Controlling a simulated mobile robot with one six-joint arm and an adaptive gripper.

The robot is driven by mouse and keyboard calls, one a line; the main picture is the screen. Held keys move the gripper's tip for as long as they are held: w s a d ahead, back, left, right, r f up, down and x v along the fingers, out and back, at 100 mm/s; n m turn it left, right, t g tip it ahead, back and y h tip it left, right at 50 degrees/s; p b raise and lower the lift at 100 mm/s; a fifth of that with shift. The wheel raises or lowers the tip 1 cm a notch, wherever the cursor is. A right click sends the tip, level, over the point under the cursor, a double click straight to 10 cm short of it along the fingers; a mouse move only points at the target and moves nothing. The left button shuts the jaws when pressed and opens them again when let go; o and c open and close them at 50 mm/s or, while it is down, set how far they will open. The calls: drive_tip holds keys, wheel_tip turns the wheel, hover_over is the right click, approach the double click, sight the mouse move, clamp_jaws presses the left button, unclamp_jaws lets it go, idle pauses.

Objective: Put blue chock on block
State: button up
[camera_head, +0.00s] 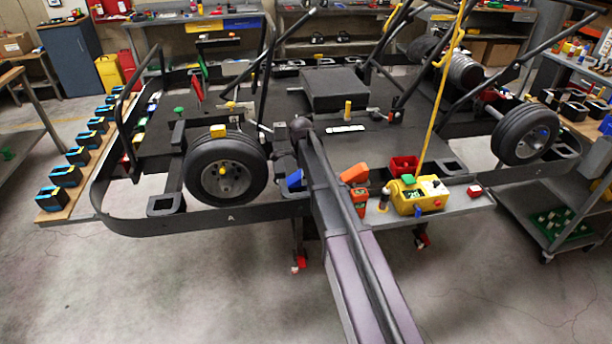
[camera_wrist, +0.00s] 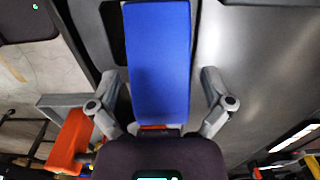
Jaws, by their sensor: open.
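The blue chock (camera_wrist: 160,60) lies between the two fingers of my gripper (camera_wrist: 160,82) in the wrist view, with a gap on each side. My gripper is open and not holding it. In the camera_head view the blue chock (camera_head: 294,179) shows just left of my arm, at the stand's front edge; my arm hides part of that area. An orange block (camera_head: 355,173) sits just right of my arm, tilted, above another orange piece (camera_head: 359,200). An orange piece also shows at the lower left in the wrist view (camera_wrist: 70,142). I cannot tell which one is the task's block.
A yellow control box (camera_head: 418,195) with a hanging yellow cable and a red bin (camera_head: 403,166) stand to the right of the orange pieces. A kart wheel (camera_head: 226,172) is to the left. The black stand deck (camera_head: 250,125) lies behind. The floor in front is clear.

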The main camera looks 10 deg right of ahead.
drive_tip(key=shift+r, duration=0.15)
wheel_tip(320, 180, up, 12)
drive_tip(key=p, duration=1.2)
idle(0.7)
drive_tip(key=s+d+n, duration=0.1)
drive_tip(key=s+n, duration=1.7)
drive_tip(key=s, duration=1.1)
drive_tip(key=shift+d, duration=0.15)
